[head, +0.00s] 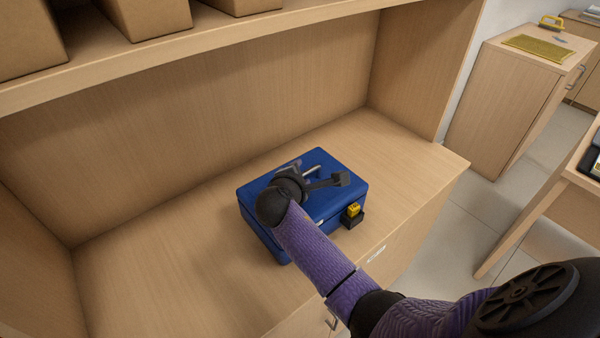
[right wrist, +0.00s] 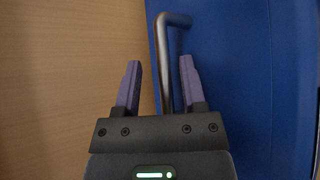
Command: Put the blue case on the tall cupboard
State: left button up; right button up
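The blue case (head: 258,195) lies on the wooden counter. Its grey metal handle (head: 312,171) shows on top. My right gripper (head: 326,177) is over the case at the handle. In the right wrist view, the right gripper's two fingers (right wrist: 160,82) are apart. The handle (right wrist: 163,55) lies between them, nearer the right finger, with a gap on its left. The blue case fills the right side of that view (right wrist: 230,60). A wooden cupboard (head: 500,100) stands at the far right. My left gripper is not in view.
A small yellow and black object (head: 354,212) sits by the case's right side. A shelf with cardboard boxes (head: 148,15) overhangs the counter (head: 410,165). A yellow mat (head: 538,46) and a yellow-handled item (head: 552,22) lie on the cupboard. A desk edge (head: 545,195) is at right.

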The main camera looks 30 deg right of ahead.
jog(key=shift+a+r, duration=0.1)
jog(key=p+v, duration=0.4)
jog(key=v, duration=0.7)
jog(key=shift+s+r+p, duration=0.1)
jog(key=shift+p, duration=0.3)
jog(key=shift+s+a+r, duration=0.1)
jog(key=shift+s+a, duration=0.05)
jog(key=shift+a, duration=0.1)
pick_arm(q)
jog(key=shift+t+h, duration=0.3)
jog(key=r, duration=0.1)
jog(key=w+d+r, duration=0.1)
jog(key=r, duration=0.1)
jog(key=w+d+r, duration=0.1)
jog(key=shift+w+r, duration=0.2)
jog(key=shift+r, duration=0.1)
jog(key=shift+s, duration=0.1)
